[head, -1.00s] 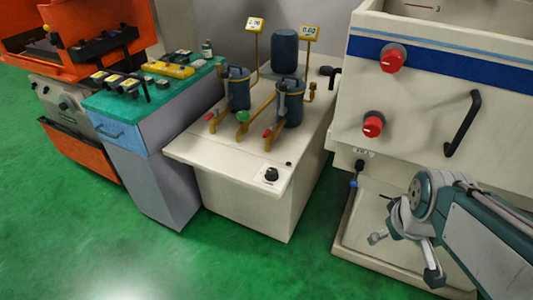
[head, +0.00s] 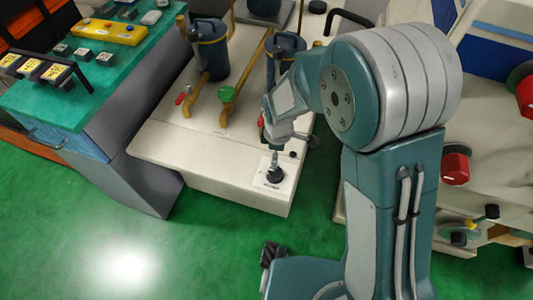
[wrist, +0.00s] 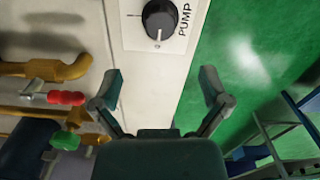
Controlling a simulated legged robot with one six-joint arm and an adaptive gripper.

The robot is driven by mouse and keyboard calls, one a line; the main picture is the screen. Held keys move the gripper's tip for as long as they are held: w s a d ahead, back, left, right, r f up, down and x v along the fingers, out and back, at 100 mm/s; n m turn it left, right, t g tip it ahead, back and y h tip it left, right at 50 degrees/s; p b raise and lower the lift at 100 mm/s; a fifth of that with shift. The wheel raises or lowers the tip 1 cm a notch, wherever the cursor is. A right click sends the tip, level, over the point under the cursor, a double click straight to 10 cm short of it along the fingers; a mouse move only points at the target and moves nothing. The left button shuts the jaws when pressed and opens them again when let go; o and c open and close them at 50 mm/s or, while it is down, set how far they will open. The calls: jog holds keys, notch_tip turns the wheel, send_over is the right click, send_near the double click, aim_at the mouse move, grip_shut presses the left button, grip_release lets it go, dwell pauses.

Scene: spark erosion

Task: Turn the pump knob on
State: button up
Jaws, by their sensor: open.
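The pump knob (head: 274,174) is a black round dial on a white plate at the front corner of the cream pump cabinet (head: 190,157). In the wrist view the knob (wrist: 159,18) sits at the top edge beside the word PUMP, with a white pointer line toward the picture's bottom. My gripper (head: 291,147) is just above and behind the knob in the head view. In the wrist view my gripper (wrist: 161,88) has its two fingers spread wide, with nothing between them. The knob lies beyond the fingertips, about centred between them and apart from them.
Blue filter canisters (head: 209,50) with brass pipes stand behind the knob. A green valve handle (head: 228,94) and red levers are near. A green-topped bench (head: 48,97) is at left, a machine with red knobs (head: 455,167) at right. Green floor lies in front.

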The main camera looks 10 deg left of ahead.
jog(key=shift+f, duration=0.5)
send_over(276, 171)
jog(key=f, duration=0.4)
jog(key=shift+d, duration=0.35)
jog(key=f, duration=0.2)
jog(key=a+f, duration=0.1)
jog(key=f, duration=0.2)
jog(key=shift+a+f, duration=0.2)
jog(key=shift+d+f, duration=0.2)
jog(key=shift+f, duration=0.05)
jog(key=shift+d, duration=0.3)
jog(key=shift+a, duration=0.25)
jog(key=c, duration=1.1)
jog(key=shift+c, duration=0.2)
